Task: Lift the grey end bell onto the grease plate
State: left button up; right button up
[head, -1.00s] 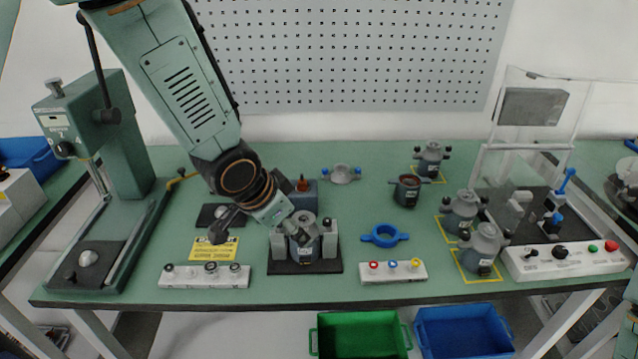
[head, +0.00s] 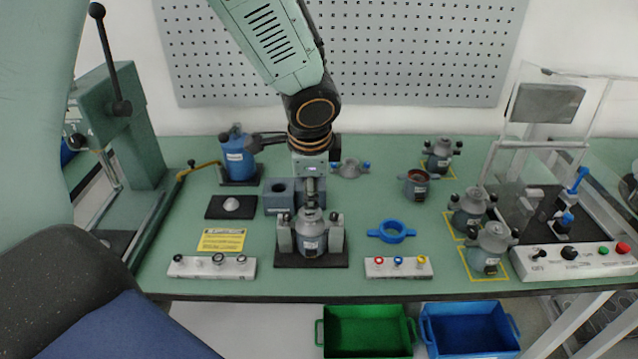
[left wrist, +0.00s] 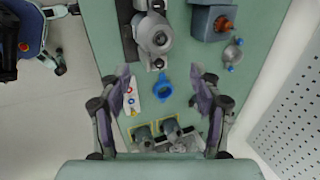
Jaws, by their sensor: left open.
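A motor (head: 311,245) with a grey end bell (head: 311,220) on top stands in the dark fixture (head: 284,262) at the bench's front middle. It also shows at the top of the left wrist view (left wrist: 154,36). My left gripper (head: 311,192) points down just above it, its fingers seen nearly edge-on. In the left wrist view the fingers (left wrist: 160,76) are spread and empty. Another small grey eared part (head: 350,168) with blue tips lies behind, to the right. A dark plate with a pale dome (head: 218,213), possibly the grease plate, lies to the left. My right gripper is not visible.
A blue ring (head: 396,239) lies right of the fixture. A grey block (head: 281,203) and a blue bottle (head: 237,158) stand behind left. Several motors stand at right, near a control box (head: 575,262). A press (head: 125,140) is at left. Bins (head: 368,350) sit below the front edge.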

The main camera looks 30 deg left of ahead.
pick_arm(q)
jog(key=b+x, duration=0.2)
jog(key=x, duration=0.1)
jog(key=b+x, duration=0.2)
jog(key=shift+s+a+f, duration=0.15)
jog(key=shift+a+f, duration=0.05)
jog(key=shift+a, duration=0.15)
jog(key=shift+d+f+b, duration=0.15)
jog(key=shift+f+b, duration=0.15)
jog(key=shift+f, duration=0.05)
jog(key=shift+a, duration=0.3)
jog(key=shift+w+d+f, duration=0.15)
jog(key=shift+w+d, duration=0.05)
jog(key=shift+d, duration=0.05)
jog(key=shift+f, duration=0.1)
